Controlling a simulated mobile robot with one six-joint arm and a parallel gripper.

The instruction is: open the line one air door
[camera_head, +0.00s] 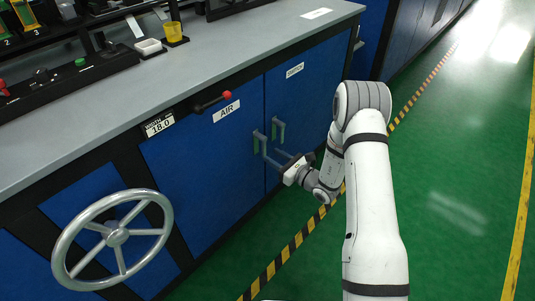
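The air door (195,165) is a blue cabinet door labelled "AIR", and it looks shut, flush with the cabinet front. Its grey upright handle (259,142) is near its right edge. My gripper (270,154) is low in front of the doors, pointing left towards the lower end of this handle. Its two thin dark fingers look apart, with nothing seen between them. The fingertips are close to the handle; I cannot tell whether they touch it. The door is closed.
A second labelled blue door (305,98) with its own handle (278,130) adjoins on the right. A red-knobbed lever (212,102) is above the air door. A large handwheel (116,237) stands out at lower left. Green floor (455,205) is open at right.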

